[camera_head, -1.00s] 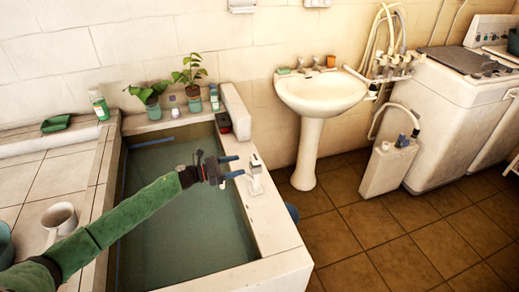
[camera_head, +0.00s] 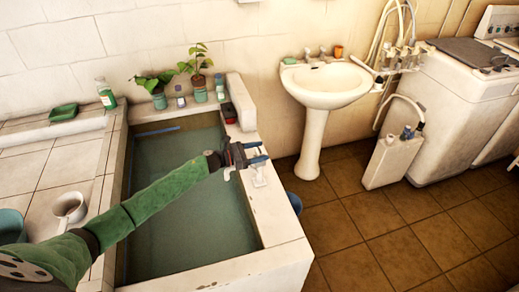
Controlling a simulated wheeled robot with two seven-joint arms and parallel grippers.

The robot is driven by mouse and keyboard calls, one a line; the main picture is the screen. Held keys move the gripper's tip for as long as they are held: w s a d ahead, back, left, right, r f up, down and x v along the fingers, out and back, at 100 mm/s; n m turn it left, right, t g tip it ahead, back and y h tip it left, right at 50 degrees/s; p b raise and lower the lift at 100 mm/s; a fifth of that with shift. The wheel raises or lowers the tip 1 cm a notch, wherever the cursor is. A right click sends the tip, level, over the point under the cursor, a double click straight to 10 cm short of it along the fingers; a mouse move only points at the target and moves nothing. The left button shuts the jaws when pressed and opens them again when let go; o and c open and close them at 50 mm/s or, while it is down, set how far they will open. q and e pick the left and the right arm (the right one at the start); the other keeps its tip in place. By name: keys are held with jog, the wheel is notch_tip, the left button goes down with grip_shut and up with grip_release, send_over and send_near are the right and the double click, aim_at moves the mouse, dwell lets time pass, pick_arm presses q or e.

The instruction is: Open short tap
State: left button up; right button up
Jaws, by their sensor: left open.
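A short white tap (camera_head: 258,177) stands on the right rim of the water-filled basin (camera_head: 285,226). My left arm reaches across the basin from the lower left. My left gripper (camera_head: 266,153) is open, with its two blue fingers pointing right and a gap between them. In the picture the fingers lie over the upper part of the tap and partly hide it. I cannot tell whether they touch it. My right gripper is not in view.
A white pedestal sink (camera_head: 327,88) with its own taps stands at the back. Potted plants (camera_head: 200,68) and small bottles line the basin's far edge. A washing machine (camera_head: 458,110) stands right. Tiled floor is open at lower right.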

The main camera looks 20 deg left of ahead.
pick_arm(q)
jog(key=shift+w+d, duration=0.2)
jog(key=shift+d, duration=0.05)
jog(key=shift+c, duration=0.2)
jog(key=c, duration=0.9)
